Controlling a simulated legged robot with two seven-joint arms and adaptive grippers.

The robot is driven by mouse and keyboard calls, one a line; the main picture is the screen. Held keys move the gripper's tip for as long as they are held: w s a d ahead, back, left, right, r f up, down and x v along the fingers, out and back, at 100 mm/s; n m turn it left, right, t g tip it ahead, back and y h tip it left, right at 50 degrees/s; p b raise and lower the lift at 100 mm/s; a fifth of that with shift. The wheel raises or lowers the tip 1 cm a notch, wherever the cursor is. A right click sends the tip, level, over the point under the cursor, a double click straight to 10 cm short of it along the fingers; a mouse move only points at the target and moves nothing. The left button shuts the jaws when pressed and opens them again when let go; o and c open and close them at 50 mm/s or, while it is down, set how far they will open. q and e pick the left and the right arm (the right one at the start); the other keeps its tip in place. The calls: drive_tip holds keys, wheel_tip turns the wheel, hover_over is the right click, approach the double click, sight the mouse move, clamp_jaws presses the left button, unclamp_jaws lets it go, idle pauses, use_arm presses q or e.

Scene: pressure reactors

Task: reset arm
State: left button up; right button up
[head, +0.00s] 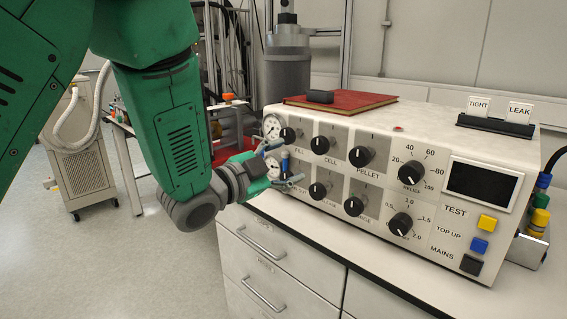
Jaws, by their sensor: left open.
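My green left arm comes in from the upper left and bends down at a dark grey wrist. My left gripper (287,184) is small in the picture, in front of the left end of the white control panel (441,181), near the gauges and the lower left knobs. It is open and no held thing shows in it. I cannot tell whether its fingertips touch the panel. The wrist and fingers hide part of the panel's left end. My right gripper is not in view.
The panel has several black knobs and yellow, blue and black buttons. Drawers (270,262) lie below the counter. Floor at left is open, with a grey wheeled unit (84,165).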

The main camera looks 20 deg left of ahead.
use_arm(q)
drive_tip(key=shift+s+a, duration=0.1)
drive_tip(key=shift+s, duration=0.25)
drive_tip(key=s+a+f+n+g+y, duration=0.25)
drive_tip(key=s+f+g, duration=0.2)
drive_tip(key=f, duration=0.85)
drive_tip(key=s+a+f+n+g+y, duration=0.1)
drive_tip(key=s+f+n+g+y, duration=0.25)
drive_tip(key=f, duration=0.95)
drive_tip(key=s+f+n+g, duration=0.3)
drive_tip(key=s+f, duration=0.5)
drive_tip(key=s, duration=0.5)
drive_tip(key=s+f+n+g, duration=0.3)
drive_tip(key=s+f+g, duration=0.2)
drive_tip(key=s, duration=0.9)
wheel_tip(320, 180, down, 4)
drive_tip(key=shift+s+a+r+n, duration=0.1)
drive_tip(key=shift+s+a+n, duration=0.2)
drive_tip(key=shift+w, duration=0.1)
drive_tip(key=shift+c, duration=0.2)
